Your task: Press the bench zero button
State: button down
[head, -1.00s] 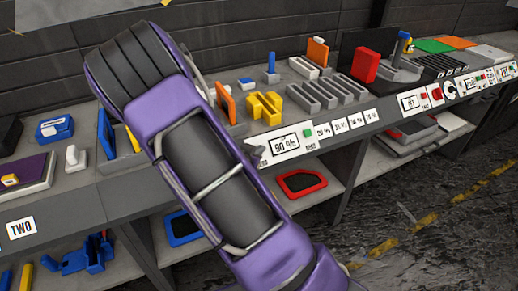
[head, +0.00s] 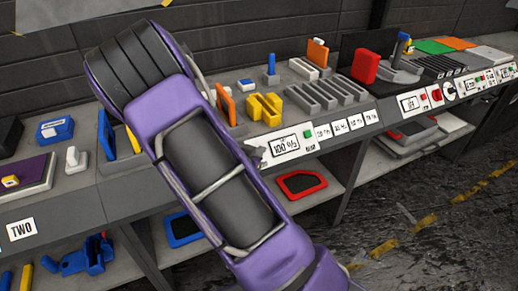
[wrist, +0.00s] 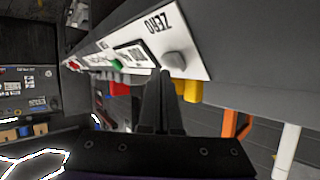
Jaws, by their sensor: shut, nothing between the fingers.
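In the wrist view, a round grey button (wrist: 176,60) sits on a white panel (wrist: 196,66) beside the printed word ZERO. My gripper (wrist: 164,74) is shut and empty, with its dark fingertips right by this button's lower edge. I cannot tell whether they touch it. A display (wrist: 132,54) and a green button (wrist: 117,64) are farther along the same panel. In the head view, the bench display (head: 285,145) reads about 100 %, with a green button (head: 307,134) to its right. My purple arm hides the zero button there and most of my gripper.
Grey slotted blocks (head: 322,94), yellow pieces (head: 265,106) and an orange plate (head: 229,104) stand on the bench top above the panel. A red-framed tray (head: 302,184) lies on the shelf below. The floor (head: 430,232) in front is clear.

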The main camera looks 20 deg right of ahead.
jog(key=shift+s+r, duration=0.25)
jog(key=shift+s+r+p, duration=1.25)
jog(key=shift+s+r, duration=0.55)
